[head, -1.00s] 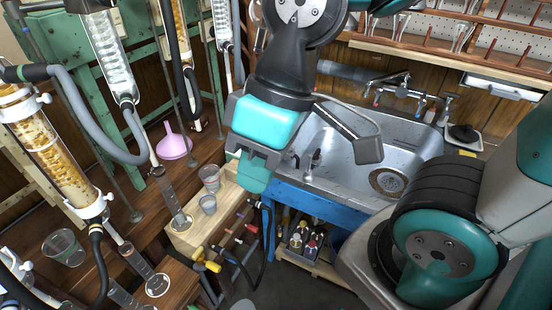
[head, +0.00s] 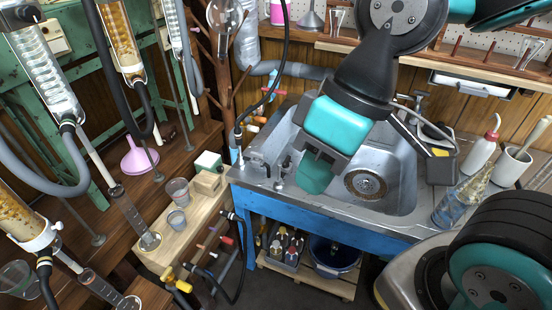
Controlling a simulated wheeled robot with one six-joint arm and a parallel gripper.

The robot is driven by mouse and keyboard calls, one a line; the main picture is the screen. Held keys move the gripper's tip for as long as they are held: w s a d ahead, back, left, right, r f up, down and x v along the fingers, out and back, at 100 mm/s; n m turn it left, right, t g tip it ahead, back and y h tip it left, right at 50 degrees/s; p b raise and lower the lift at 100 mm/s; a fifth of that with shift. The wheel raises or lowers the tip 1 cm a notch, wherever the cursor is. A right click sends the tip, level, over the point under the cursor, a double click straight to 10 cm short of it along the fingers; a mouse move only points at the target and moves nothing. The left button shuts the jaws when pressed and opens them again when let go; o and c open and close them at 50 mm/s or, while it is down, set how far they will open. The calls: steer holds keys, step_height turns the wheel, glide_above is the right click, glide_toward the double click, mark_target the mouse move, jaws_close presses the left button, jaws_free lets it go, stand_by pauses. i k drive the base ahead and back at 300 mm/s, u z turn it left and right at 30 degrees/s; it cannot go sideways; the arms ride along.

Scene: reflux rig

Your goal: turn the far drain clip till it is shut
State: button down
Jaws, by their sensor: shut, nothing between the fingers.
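I cannot make out the far drain clip for certain. Glass columns with coils or amber packing hang at the left, and dark and grey hoses run down from them. A white clamp (head: 42,238) sits at the foot of the nearest amber column (head: 22,208). A second amber column (head: 118,38) stands farther back, with a dark hose below it. My gripper (head: 313,175) has teal fingers, shut and empty, and appears over the left part of the sink basin, well to the right of the columns. It touches nothing that I can see.
The steel sink (head: 395,205) sits on a blue frame. A pink funnel (head: 139,157), clear beakers (head: 177,190) and a glass cylinder (head: 134,217) stand at the left. Yellow-handled (head: 176,280) and red-handled taps stick out below the bench. Bottles (head: 484,150) stand right of the sink.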

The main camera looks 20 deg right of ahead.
mark_target(258, 156)
steer(key=u, duration=0.4)
steer(key=k, duration=0.5)
steer(key=u, duration=0.8)
steer(key=i, duration=0.65)
steer(key=z, duration=0.95)
steer(key=i, duration=0.5)
steer(key=z, duration=0.55)
